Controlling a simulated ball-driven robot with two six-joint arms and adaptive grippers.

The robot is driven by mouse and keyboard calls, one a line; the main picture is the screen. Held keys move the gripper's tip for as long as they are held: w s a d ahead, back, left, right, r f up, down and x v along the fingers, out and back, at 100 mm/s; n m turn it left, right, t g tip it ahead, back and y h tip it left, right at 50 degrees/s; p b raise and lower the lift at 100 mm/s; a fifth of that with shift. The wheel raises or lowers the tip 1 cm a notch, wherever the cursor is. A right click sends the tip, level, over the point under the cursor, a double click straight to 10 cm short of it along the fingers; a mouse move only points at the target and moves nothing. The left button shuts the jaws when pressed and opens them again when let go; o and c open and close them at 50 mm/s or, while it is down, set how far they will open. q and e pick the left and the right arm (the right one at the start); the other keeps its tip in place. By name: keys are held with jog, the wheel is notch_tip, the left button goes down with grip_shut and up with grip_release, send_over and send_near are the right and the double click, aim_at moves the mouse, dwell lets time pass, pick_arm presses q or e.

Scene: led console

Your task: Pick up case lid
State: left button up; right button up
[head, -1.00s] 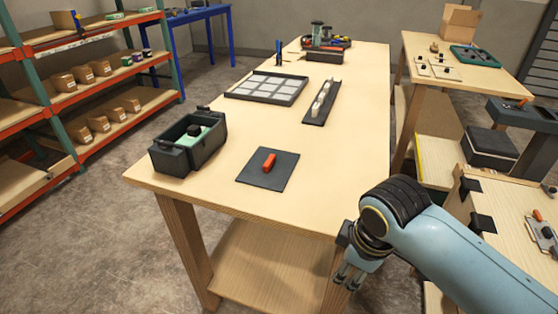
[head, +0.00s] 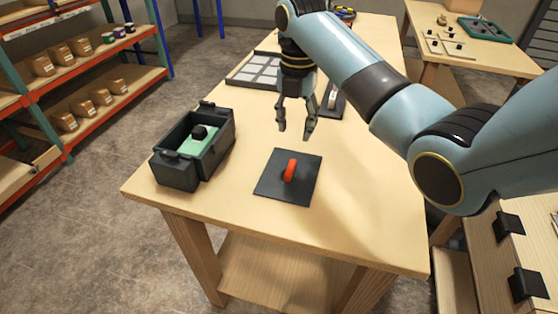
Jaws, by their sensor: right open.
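The case lid (head: 275,189) is a flat dark square plate with an orange-red handle (head: 290,171) standing up at its middle. It lies flat near the front of the wooden table, right of the open dark case (head: 177,173). The case has a green inside with a black knob in it. My right gripper (head: 295,134) is open and empty, pointing down above and just behind the lid, apart from the handle. My left gripper is not in view.
The wooden table (head: 375,215) is clear around the lid at the front and right. A tray with pale squares (head: 258,70) and a narrow dark tray (head: 333,102) lie farther back, partly hidden by my right arm. A shelf (head: 75,75) with boxes stands at the left.

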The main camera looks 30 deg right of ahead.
send_over(292, 161)
jog(key=shift+n, duration=0.4)
jog(key=f, duration=0.4)
jog(key=shift+w+d+f, duration=0.2)
jog(key=shift+d+f, duration=0.05)
jog(key=shift+d, duration=0.05)
jog(key=f, duration=0.4)
jog(key=shift+s+a+f, duration=0.25)
jog(key=shift+f, duration=0.5)
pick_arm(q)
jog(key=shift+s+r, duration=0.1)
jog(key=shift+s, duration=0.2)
pick_arm(e)
jog(key=c, duration=0.4)
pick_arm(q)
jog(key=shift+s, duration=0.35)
pick_arm(e)
grip_shut()
